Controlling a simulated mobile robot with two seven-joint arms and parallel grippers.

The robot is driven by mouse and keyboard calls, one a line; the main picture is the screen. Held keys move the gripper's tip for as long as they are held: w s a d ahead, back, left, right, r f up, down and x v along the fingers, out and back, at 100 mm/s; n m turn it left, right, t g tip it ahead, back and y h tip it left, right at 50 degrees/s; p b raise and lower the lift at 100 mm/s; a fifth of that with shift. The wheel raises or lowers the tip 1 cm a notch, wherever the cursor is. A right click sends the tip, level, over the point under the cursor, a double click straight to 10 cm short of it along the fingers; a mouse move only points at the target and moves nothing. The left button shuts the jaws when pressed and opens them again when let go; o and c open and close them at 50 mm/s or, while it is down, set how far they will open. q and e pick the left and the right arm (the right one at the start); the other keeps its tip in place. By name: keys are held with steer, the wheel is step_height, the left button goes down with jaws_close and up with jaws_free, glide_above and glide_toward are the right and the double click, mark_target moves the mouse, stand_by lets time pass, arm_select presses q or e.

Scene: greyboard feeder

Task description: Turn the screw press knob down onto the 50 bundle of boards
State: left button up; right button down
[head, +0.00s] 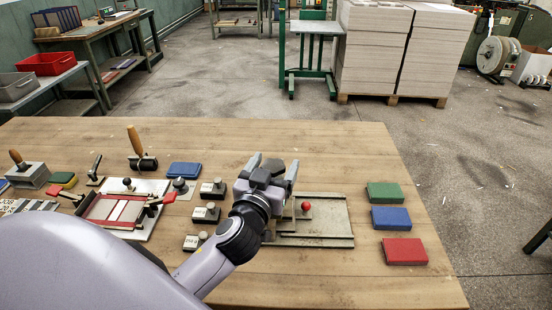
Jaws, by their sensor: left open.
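My left gripper (273,166) is open, its two grey fingers pointing away from me above the table. Nothing shows between them. Below and right of it is a metal fixture (328,222) with stepped plates and a red ball knob (306,206); the gripper and wrist hide its left part. Left of the gripper are several small dark blocks with knobs and pale labels, among them a far one (213,189), a middle one (206,213) and a near one (194,241). I cannot read a 50 or identify the screw press surely. My right gripper is not in view.
A red-framed jig (115,209) with red-handled clamps stands left, beside hand tools and a blue block (184,170). Green (385,193), blue (390,218) and red (404,251) blocks lie right. The wooden tabletop's far middle (270,134) is clear. Board stacks (376,50) stand beyond.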

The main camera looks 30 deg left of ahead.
arm_select(q)
steer(key=shift+w+a, duration=0.2)
steer(key=shift+w, duration=0.5)
steer(key=c, duration=1)
steer(key=shift+c, duration=0.2)
